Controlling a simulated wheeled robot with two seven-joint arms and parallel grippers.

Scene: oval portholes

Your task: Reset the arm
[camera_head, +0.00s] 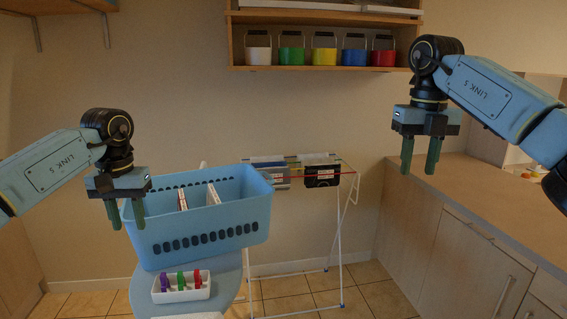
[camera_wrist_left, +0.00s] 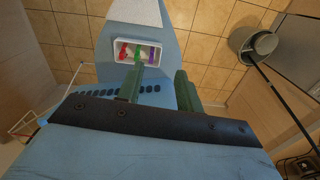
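My left gripper (camera_head: 125,214) is open and empty in the head view, in front of the left side of a blue basket. Its two green fingers stand apart in the left wrist view (camera_wrist_left: 158,88), with nothing between them. My right gripper (camera_head: 420,155) is open and empty at the upper right of the head view, raised in front of the wall and counter. Its fingers point down.
The blue basket (camera_head: 205,242) holds a few upright white items and stands on a blue table (camera_head: 228,285). A white tray (camera_head: 182,294) with purple, green and red pieces lies in front. A drying rack (camera_head: 335,235), shelf cups (camera_head: 291,50) and counter (camera_head: 480,195) surround it.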

